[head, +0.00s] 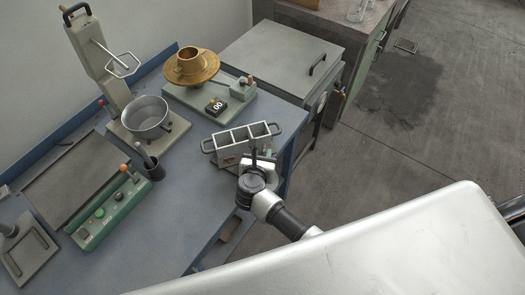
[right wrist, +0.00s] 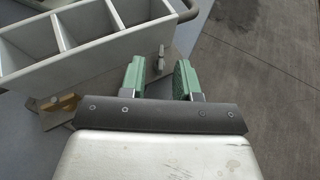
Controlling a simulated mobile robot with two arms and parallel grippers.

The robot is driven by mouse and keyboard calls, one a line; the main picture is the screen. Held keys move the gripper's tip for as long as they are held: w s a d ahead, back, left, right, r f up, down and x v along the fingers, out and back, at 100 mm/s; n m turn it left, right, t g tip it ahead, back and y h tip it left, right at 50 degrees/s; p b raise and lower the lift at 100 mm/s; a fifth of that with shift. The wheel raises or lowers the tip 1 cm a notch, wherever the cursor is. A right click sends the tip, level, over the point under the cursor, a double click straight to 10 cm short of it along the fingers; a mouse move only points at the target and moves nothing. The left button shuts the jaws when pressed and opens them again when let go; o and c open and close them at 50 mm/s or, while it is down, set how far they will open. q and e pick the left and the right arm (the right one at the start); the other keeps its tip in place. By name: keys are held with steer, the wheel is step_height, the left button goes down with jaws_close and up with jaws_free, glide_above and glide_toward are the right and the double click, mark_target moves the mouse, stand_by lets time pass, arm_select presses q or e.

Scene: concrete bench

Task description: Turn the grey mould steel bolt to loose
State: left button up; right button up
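The grey mould (head: 240,137) is an open steel block with three compartments and end handles, near the right edge of the blue bench. It fills the upper left of the right wrist view (right wrist: 75,45). A small upright grey metal piece, apparently the steel bolt (right wrist: 161,56), stands on the mould's base plate beside its wall. My right gripper (right wrist: 160,78) has green fingers spread apart with nothing between them; the bolt shows just beyond the gap. In the head view my right gripper (head: 262,158) is at the mould's near side, partly hidden by my wrist. My left gripper is out of view.
The blue bench (head: 195,215) also holds a brass flow table (head: 190,68), a metal bowl (head: 145,113) under a stand, a dark cup (head: 152,168) and a green control box (head: 108,210). A grey cabinet (head: 270,55) stands behind. Floor lies right of the bench edge.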

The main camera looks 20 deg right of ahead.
steer(key=shift+w+d+f, duration=0.15)
steer(key=shift+w+d, duration=0.1)
steer(key=shift+w, duration=0.1)
jaws_close()
